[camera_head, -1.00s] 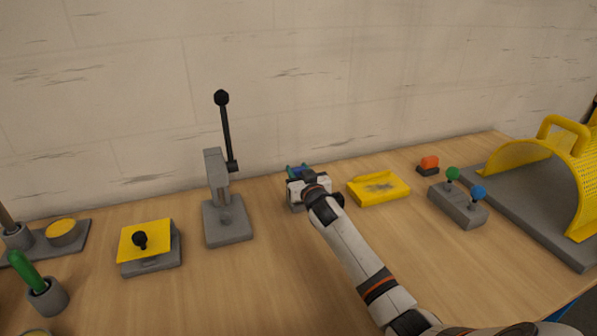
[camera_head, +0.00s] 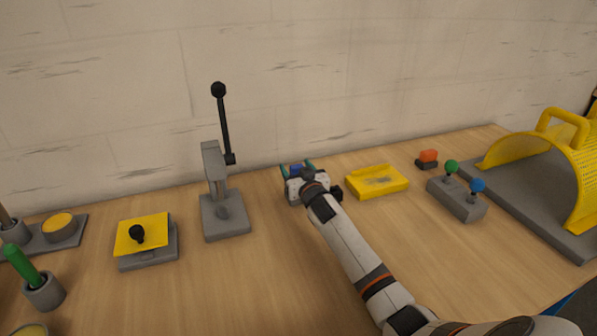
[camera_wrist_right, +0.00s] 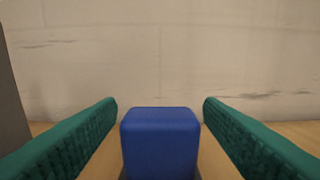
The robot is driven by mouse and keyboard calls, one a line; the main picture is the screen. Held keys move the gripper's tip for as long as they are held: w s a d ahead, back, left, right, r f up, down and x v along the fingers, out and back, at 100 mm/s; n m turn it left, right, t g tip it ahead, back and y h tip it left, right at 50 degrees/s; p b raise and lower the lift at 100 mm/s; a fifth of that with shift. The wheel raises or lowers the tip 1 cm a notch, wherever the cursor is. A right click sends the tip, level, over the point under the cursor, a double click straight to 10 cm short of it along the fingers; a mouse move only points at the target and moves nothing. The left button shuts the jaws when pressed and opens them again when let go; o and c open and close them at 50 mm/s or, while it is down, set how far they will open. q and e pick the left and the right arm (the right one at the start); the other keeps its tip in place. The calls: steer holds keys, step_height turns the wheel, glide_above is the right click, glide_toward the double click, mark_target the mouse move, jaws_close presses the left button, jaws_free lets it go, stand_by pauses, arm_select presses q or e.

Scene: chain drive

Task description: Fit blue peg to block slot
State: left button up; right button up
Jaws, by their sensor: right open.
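The blue peg (camera_wrist_right: 160,142) stands between the two green fingers of my right gripper (camera_wrist_right: 160,112) in the right wrist view, with a gap on each side. Only a small blue part of the peg (camera_head: 296,169) shows in the head view, behind my wrist. My right gripper (camera_head: 297,168) is open around the peg, near the back of the table. The block with the slot cannot be made out; my gripper and the peg hide what is under the peg. My left gripper is not in view.
A yellow tray (camera_head: 377,182) lies just right of my gripper. A grey lever press (camera_head: 224,222) stands to its left. A joystick box (camera_head: 457,199), an orange button (camera_head: 428,158) and a yellow guard (camera_head: 568,150) are at the right. The front middle of the table is clear.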

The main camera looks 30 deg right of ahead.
steer(key=p+v, duration=0.6)
steer(key=v, duration=0.6)
steer(key=shift+d+p, duration=0.1)
steer(key=shift+p, duration=0.2)
